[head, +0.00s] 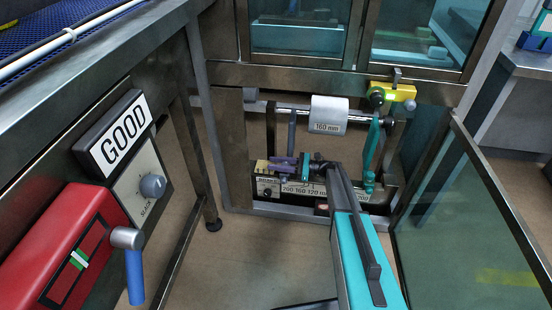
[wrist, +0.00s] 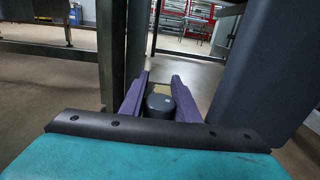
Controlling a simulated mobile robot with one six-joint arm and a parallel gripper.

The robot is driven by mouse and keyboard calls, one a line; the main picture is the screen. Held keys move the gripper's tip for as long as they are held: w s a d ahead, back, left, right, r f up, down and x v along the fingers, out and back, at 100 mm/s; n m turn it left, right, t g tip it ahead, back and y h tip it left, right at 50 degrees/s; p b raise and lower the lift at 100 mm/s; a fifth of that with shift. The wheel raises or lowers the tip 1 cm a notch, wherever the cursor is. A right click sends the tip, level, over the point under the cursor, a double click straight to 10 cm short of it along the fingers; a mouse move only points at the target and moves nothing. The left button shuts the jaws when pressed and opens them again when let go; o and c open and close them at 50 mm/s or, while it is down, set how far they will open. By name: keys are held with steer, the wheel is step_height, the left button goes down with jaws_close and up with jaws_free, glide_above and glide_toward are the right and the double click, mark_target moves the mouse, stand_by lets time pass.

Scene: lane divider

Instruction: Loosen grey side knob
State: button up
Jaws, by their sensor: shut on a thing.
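My gripper (head: 284,164) is low in the lane divider, at the left end of its scale bar. In the wrist view its purple fingers (wrist: 160,88) are closed around a dark grey round knob (wrist: 160,106), one finger on each side. The knob's flat top faces the camera, and its lower part is hidden by the fingers. In the head view the fingers and wrist hide the held knob. The scale bar (head: 268,187) carries numbers such as 200, 160 and 120 mm. Above it, a white block (head: 329,114) marked 160 mm sits on a horizontal shaft.
A yellow block (head: 393,91) with a black knob is at the upper right of the opening. A glass door (head: 470,225) stands open at right. At left are a GOOD sign (head: 120,138), a SLACK dial (head: 152,187) and a red box with a blue-handled lever (head: 134,272).

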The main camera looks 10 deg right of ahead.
mark_target(287, 164)
steer(key=shift+s+f+n+g+y, duration=0.1)
steer(key=shift+f+n+g+y, duration=0.05)
steer(key=shift+n+g, duration=0.45)
steer(key=shift+s+f+n+g+y, duration=0.15)
steer(key=shift+n+g, duration=0.25)
steer(key=shift+g, duration=0.3)
steer(key=shift+s+r+n+g+b, duration=0.15)
steer(key=shift+n+g+b, duration=0.25)
steer(key=shift+g+b, duration=0.45)
steer(key=shift+r, duration=0.1)
steer(key=o, duration=0.8)
steer(key=shift+s, duration=0.1)
steer(key=shift+g, duration=0.25)
steer(key=shift+d+b, duration=0.15)
steer(key=shift+b, duration=0.15)
steer(key=d+b, duration=0.1)
steer(key=d, duration=0.1)
steer(key=d+b, duration=0.2)
steer(key=shift+s+d+f, duration=0.1)
steer(key=shift+d+f, duration=0.1)
steer(key=shift+d, duration=0.05)
steer(key=shift+d+r+b, duration=0.15)
steer(key=shift+d+b, duration=0.85)
steer(key=shift+d, duration=0.35)
